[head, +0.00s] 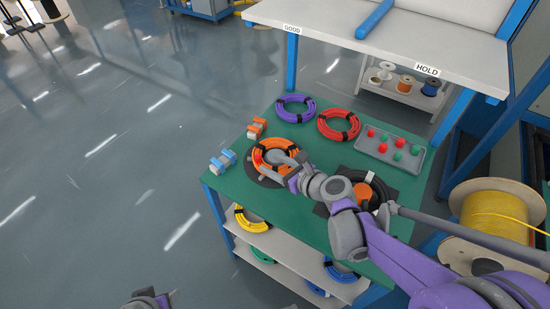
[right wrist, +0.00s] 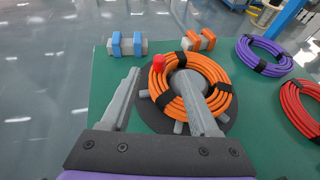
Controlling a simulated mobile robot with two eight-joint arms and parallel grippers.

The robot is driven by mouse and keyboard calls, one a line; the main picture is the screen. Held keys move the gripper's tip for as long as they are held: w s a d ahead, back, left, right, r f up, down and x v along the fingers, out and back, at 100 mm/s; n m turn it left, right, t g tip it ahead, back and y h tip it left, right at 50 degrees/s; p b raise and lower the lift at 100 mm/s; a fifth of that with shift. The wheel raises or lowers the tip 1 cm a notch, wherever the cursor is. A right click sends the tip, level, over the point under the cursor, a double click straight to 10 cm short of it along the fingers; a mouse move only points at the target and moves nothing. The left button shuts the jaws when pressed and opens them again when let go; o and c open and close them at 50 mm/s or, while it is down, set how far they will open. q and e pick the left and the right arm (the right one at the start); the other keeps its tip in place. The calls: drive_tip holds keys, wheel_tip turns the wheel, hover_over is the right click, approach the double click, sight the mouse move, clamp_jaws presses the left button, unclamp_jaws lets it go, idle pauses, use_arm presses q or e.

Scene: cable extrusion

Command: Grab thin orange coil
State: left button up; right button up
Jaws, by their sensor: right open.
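The orange coil (head: 272,141) with black ties lies on a dark round base on the green table, around a grey hub; it also shows in the right wrist view (right wrist: 212,69). My right gripper (head: 281,162) is open above the coil. In the right wrist view, one finger of the right gripper (right wrist: 158,73) lies outside the coil's left side and the other crosses over the ring toward the hub. I cannot tell whether they touch the coil. A red knob (right wrist: 158,62) shows at the coil's left edge. Part of my left gripper (head: 148,301) shows at the bottom edge; its jaws are unclear.
Purple (head: 295,107) and red (head: 339,125) coils lie behind the orange one, near a grey tray (head: 419,160) of red and green knobs. A black coil (head: 381,188) lies partly behind my right arm. Orange (head: 257,128) and blue (head: 222,162) clamp-like parts sit along the left edge.

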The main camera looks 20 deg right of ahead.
sight(260, 160)
drive_tip(key=x, duration=0.3)
drive_tip(key=b+x, duration=0.1)
drive_tip(key=x, duration=0.3)
drive_tip(key=shift+s+f, duration=0.15)
drive_tip(key=shift+f, duration=0.2)
drive_tip(key=shift+d, duration=0.1)
drive_tip(key=shift+s, duration=0.1)
clamp_jaws()
